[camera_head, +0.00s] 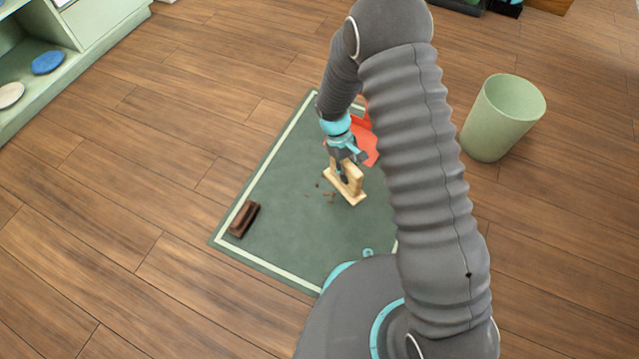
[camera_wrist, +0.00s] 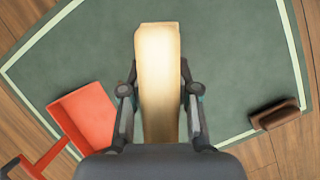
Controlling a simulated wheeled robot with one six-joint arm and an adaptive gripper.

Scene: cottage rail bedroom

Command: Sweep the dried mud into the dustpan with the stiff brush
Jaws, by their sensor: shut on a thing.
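My gripper (camera_head: 345,168) is shut on a pale wooden brush (camera_head: 354,187), gripping its upright handle. In the wrist view the pale brush (camera_wrist: 158,60) fills the space between the two fingers (camera_wrist: 160,92). The brush is at or just above the green mat; I cannot tell whether it touches. Small brown crumbs of dried mud (camera_head: 331,195) lie on the mat just left of the brush. The red dustpan (camera_head: 362,148) lies on the mat beyond the brush, partly hidden by my arm; it shows whole-panned at lower left in the wrist view (camera_wrist: 88,116). Bristles are not visible.
A dark brown brush-like block (camera_head: 244,218) lies near the left edge of the green mat (camera_head: 285,235). A pale green bin (camera_head: 503,118) stands on the wood floor at right. A green shelf (camera_head: 50,85) with plates is at upper left. Floor left of the mat is clear.

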